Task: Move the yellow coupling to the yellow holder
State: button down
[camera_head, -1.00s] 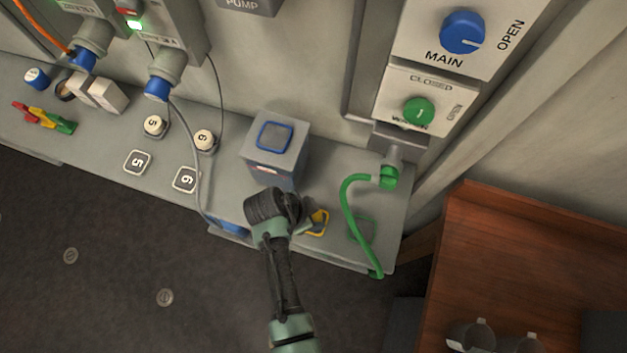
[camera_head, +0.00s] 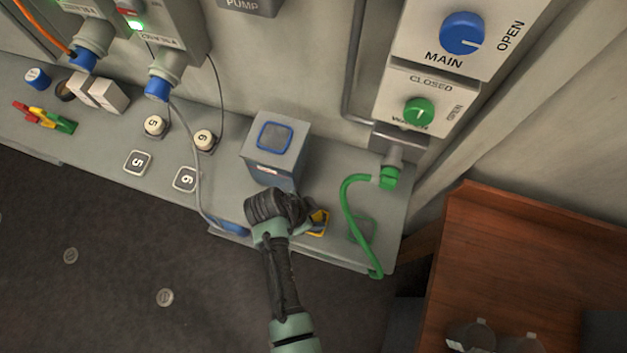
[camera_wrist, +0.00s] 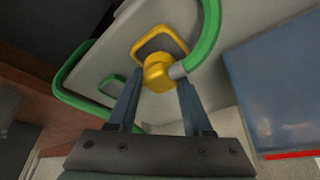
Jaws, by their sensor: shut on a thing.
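The yellow coupling (camera_wrist: 158,74) is between the two fingers of my gripper (camera_wrist: 160,92), which is shut on it. A grey sleeve and a green hose (camera_wrist: 209,30) lead off from the coupling in the wrist view. The yellow holder (camera_wrist: 150,43) shows as a yellow square frame just beyond the coupling, which overlaps its near edge in the picture. I cannot tell whether they touch. In the head view my gripper (camera_head: 308,218) is over the shelf front beside the yellow holder (camera_head: 323,226). My wrist hides the coupling and part of the holder there.
A grey box with a blue square (camera_head: 275,150) stands close behind my wrist. A green hose (camera_head: 347,205) runs from the wall valve to the shelf edge, right of the yellow holder. A green square (camera_head: 367,231) lies beyond it. A wooden table (camera_head: 530,260) is at the right.

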jog(key=shift+f+b, duration=0.45)
jog(key=shift+f, duration=0.1)
jog(key=shift+c, duration=1.2)
grip_release()
jog(key=shift+r, duration=0.1)
jog(key=b+v, duration=0.1)
jog(key=v, duration=1.2)
